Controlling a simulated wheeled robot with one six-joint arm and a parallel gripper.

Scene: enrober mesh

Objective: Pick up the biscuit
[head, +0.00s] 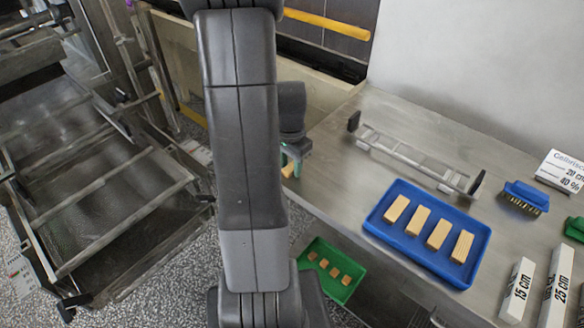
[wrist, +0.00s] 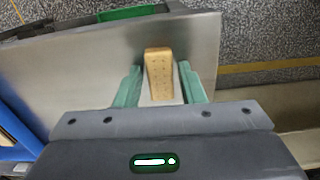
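A tan, oblong biscuit (wrist: 159,75) with small holes shows in the wrist view, lying over the steel table between the two green fingers of my gripper (wrist: 160,70). A narrow gap shows on each side of it, so the fingers are open around it, apart from it. In the head view my gripper (head: 290,156) is above the table's left edge, and a small part of the biscuit (head: 287,170) shows beneath it. The rest is hidden by my gripper and arm. I cannot tell the exact height of the fingertips above the table.
A blue tray (head: 380,236) with several biscuits stands on the steel table (head: 345,190). A clear guide with dark ends (head: 415,158), a blue brush (head: 526,194) and white size blocks (head: 517,290) are nearby. A green tray (head: 318,246) sits lower. Conveyor machinery (head: 100,190) is at left.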

